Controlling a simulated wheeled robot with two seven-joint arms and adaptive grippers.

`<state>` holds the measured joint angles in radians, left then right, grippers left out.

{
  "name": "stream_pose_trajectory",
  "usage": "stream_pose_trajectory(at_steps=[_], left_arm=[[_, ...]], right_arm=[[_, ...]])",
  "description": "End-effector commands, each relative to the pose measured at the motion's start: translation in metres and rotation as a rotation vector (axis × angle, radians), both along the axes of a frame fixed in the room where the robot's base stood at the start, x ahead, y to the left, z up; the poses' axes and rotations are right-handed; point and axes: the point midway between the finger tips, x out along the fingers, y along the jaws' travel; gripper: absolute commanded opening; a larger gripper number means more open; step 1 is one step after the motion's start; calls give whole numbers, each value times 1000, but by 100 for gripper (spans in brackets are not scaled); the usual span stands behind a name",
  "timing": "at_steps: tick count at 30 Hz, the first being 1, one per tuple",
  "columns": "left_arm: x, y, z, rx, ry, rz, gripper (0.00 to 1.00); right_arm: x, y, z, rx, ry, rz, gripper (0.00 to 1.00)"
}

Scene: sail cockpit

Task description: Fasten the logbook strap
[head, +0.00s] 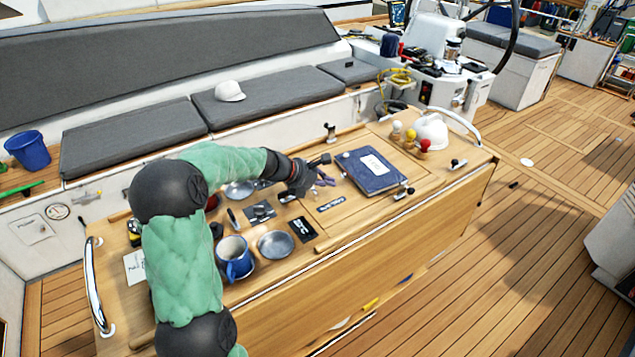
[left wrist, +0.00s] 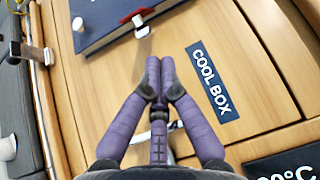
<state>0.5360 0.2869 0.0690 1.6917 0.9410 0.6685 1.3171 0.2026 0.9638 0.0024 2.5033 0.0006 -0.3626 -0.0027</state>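The logbook (head: 368,178) is a dark blue book with a pale label, lying closed on the wooden table top. Its dark cover (left wrist: 92,22) shows at the top of the left wrist view. My left gripper (head: 322,180) is just left of the book, above the table. In the left wrist view its purple fingers (left wrist: 160,75) are together, short of the book, with nothing visible between them. My right gripper is in neither view.
A COOL BOX label (left wrist: 213,80) lies on the table by my left fingers. A blue mug (head: 234,258) and a metal dish (head: 276,244) stand nearer. Bench cushions run behind.

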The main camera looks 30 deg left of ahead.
Motion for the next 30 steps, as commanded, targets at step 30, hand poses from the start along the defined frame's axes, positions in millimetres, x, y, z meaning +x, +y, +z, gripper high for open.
stream_pose_trajectory(at_steps=[30], left_arm=[[16, -8, -5, 16, 29, 1, 0]], right_arm=[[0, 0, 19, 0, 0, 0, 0]])
